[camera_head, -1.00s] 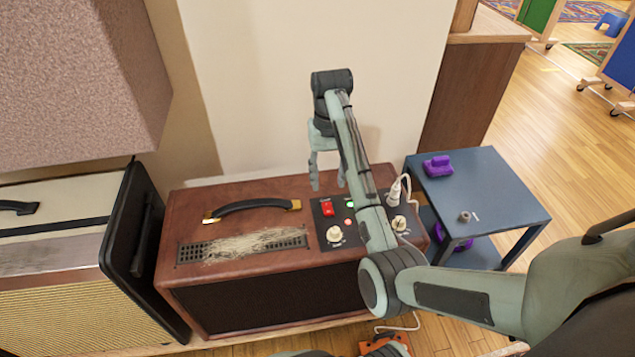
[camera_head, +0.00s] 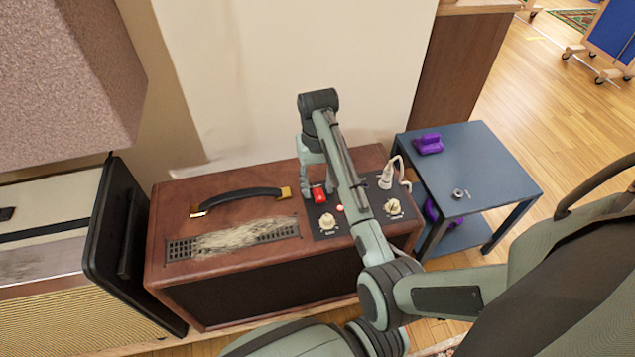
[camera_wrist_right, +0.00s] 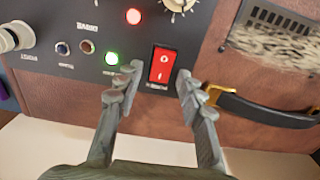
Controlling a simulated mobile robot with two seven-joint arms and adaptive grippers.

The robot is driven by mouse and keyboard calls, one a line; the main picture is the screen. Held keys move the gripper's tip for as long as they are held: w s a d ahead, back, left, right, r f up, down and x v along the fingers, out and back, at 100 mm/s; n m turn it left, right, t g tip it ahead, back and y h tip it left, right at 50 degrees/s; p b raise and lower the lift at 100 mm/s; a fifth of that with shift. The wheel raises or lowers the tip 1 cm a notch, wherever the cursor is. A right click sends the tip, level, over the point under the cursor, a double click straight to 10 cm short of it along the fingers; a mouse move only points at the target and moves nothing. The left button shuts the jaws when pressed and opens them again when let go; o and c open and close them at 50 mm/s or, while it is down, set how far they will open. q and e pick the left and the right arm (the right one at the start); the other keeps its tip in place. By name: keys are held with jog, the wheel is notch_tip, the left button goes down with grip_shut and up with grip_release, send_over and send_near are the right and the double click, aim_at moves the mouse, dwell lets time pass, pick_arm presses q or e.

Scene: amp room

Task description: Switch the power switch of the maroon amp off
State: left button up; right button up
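The maroon amp (camera_head: 225,190) stands in the middle of the head view, with a black control panel at its right end. Its red rocker power switch (camera_head: 319,195) is on that panel, and it also shows in the wrist view (camera_wrist_right: 163,66). My right gripper (camera_head: 316,185) is low over the panel with its fingers pointing down. In the wrist view the right gripper (camera_wrist_right: 160,81) is open, one fingertip on each side of the switch, with nothing held. A green light (camera_wrist_right: 112,58) and a red light (camera_wrist_right: 133,16) glow on the panel. My left gripper is not seen.
A white plug (camera_head: 385,178) with its cable and white knobs (camera_head: 328,221) sit near the switch. The amp's black handle (camera_head: 238,198) is to the left. A blue table (camera_head: 490,170) with purple items stands right. A cream amp (camera_head: 50,220) stands left; a wall is behind.

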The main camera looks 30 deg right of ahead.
grip_shut()
jog(key=shift+s+t, duration=0.25)
jog(key=shift+t, duration=0.35)
jog(key=shift+s+a+r+t+h, duration=0.1)
jog(key=shift+t+h, duration=0.3)
jog(key=shift+t, duration=0.5)
jog(key=shift+o, duration=1)
grip_release()
jog(key=v, duration=1.2)
